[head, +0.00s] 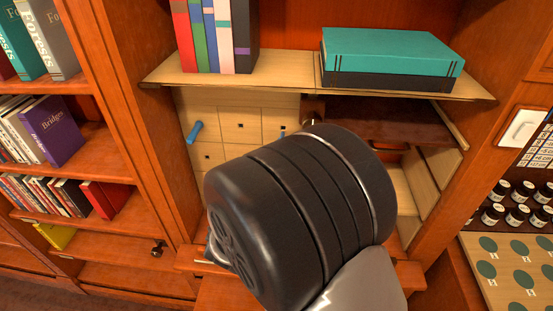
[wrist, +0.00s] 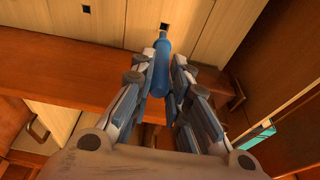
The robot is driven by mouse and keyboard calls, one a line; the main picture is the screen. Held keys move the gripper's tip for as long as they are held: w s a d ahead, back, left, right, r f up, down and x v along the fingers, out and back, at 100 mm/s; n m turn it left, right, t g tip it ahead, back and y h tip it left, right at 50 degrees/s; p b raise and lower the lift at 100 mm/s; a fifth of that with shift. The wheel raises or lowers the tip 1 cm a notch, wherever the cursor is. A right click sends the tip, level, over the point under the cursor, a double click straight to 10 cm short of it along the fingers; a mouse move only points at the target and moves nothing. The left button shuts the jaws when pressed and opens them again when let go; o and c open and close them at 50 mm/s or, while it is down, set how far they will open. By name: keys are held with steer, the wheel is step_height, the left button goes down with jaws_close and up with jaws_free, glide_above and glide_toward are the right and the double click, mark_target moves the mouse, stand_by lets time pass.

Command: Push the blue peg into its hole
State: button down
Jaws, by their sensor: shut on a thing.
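In the wrist view my gripper (wrist: 162,75) is shut on a blue peg (wrist: 160,55), with one finger on each side. The peg's narrow end points at a pale wooden panel (wrist: 118,22), close to a small dark square hole (wrist: 164,28). I cannot tell whether the tip is inside the hole or just in front of it. In the head view my dark arm link hides my gripper, and only a small blue bit (head: 283,132) shows beside it at the panel (head: 220,113). Another blue peg (head: 195,131) sticks out of the panel's left side.
A shelf (head: 275,84) juts out above the panel, bearing upright books (head: 215,35) and a teal box (head: 390,55). A wooden ledge (wrist: 75,82) runs below the panel. An open compartment (head: 415,180) lies to the right.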

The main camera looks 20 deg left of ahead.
steer(key=shift+w+a+p, duration=0.2)
steer(key=shift+w+p, duration=0.05)
steer(key=shift+w, duration=0.7)
steer(key=shift+w+a+p, duration=0.2)
steer(key=shift+w+a, duration=0.05)
steer(key=shift+w, duration=0.75)
steer(key=shift+w+a+p, duration=0.2)
steer(key=shift+w+p, duration=0.05)
steer(key=shift+w, duration=0.7)
steer(key=c, duration=1.5)
jaws_free()
steer(key=shift+o, duration=0.2)
steer(key=shift+s, duration=0.1)
steer(key=s, duration=1.2)
